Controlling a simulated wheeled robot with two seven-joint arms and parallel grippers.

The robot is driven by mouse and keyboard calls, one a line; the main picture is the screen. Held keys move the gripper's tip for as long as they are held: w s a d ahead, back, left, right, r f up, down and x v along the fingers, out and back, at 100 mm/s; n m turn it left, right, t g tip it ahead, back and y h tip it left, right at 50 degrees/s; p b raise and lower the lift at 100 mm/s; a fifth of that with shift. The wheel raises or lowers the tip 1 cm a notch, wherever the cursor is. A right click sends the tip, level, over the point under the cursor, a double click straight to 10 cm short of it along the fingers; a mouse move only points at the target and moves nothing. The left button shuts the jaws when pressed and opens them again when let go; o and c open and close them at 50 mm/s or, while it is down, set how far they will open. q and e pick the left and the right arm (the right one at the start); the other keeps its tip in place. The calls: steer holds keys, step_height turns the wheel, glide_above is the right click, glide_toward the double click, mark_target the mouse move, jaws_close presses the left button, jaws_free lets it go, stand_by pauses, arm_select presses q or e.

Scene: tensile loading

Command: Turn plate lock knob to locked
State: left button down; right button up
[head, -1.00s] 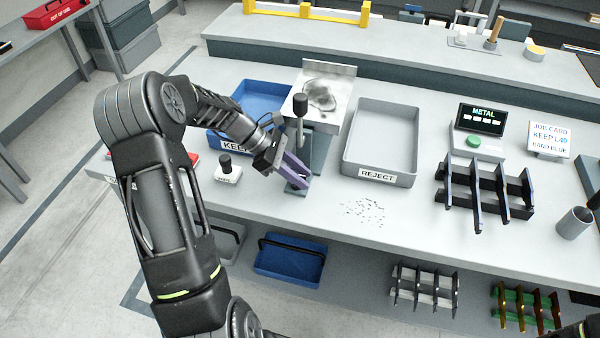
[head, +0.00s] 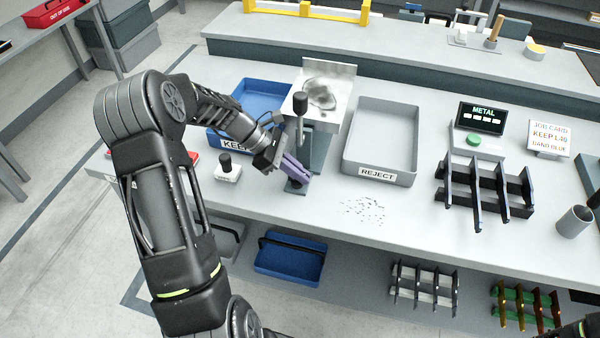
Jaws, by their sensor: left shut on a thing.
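A small bench fixture with a dark grey-green base (head: 297,187) stands left of centre on the bench, with an upright post topped by a black knob (head: 300,102). My left gripper (head: 297,172) reaches in from the left, low at the front of this fixture. Its purple fingers are shut on a small part there, which they hide. I cannot make out the plate lock knob itself or its lock marking; it may be the hidden part. My right gripper is out of the picture.
A grey REJECT tray (head: 378,172) is to the right. A white block with a black knob (head: 227,168) stands left of my gripper. Small scraps (head: 362,210) lie in front.

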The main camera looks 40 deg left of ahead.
arm_select(q)
steer(key=shift+m+g, duration=0.5)
steer(key=shift+m, duration=0.2)
steer(key=c, duration=1.6)
jaws_free()
steer(key=shift+a+r, duration=0.1)
steer(key=b+v, duration=0.1)
steer(key=v, duration=0.6)
steer(key=shift+a+r, duration=0.15)
steer(key=shift+a, duration=0.1)
steer(key=shift+s, duration=0.1)
